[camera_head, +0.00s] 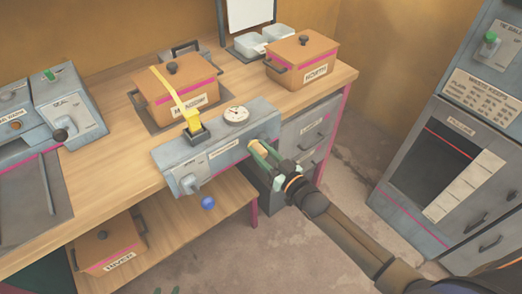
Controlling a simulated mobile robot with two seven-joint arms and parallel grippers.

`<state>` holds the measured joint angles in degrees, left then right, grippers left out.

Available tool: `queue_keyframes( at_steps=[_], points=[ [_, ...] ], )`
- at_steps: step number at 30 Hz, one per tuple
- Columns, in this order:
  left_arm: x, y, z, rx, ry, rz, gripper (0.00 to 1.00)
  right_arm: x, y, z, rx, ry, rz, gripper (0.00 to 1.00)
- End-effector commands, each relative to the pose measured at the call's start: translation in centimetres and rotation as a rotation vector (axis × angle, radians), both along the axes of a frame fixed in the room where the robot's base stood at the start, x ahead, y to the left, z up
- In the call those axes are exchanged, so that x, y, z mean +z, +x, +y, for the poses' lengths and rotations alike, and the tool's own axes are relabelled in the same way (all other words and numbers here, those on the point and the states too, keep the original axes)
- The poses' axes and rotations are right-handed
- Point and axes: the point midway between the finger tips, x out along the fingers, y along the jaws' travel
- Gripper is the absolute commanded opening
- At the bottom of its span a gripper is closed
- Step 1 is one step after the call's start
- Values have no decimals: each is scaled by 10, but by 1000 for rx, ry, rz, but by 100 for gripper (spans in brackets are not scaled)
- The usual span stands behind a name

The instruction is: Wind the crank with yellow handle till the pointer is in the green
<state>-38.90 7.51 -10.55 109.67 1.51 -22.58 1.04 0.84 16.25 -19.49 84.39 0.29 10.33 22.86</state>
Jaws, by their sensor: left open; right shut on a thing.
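The grey press unit (212,158) lies along the front edge of the wooden bench. A round white dial (236,114) sits on its top; its pointer and any green zone are too small to read. My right gripper (264,153) is at the unit's right end, its green fingers shut on a pale yellow-tan crank handle (259,147). The fingers and wrist hide most of the crank.
A yellow block (193,121) stands on the unit, with a yellow strap running to an orange box (172,92) behind. Another orange box (303,60) stands at the back right. A blue ball (208,203) shows below the unit's front. Grey cabinets (420,160) stand right, across open floor.

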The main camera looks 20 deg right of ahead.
Motion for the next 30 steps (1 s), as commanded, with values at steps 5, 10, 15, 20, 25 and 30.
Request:
queue_keyframes(
  at_steps=[5,10,15,20,25,30],
  points=[
    [0,0,0,0,0,0,45,0,0,0,1,1,0,0],
    [0,0,0,0,0,0,45,0,0,0,1,1,0,0],
    [0,0,0,0,0,0,45,0,0,0,1,5,2,0],
    [4,0,0,0,0,0,45,3,0,-1,0,37,13,0],
    [11,0,0,0,0,0,45,8,1,-4,0,118,43,0],
    [18,0,0,0,0,0,45,13,3,-9,1,237,86,0]
  ],
)
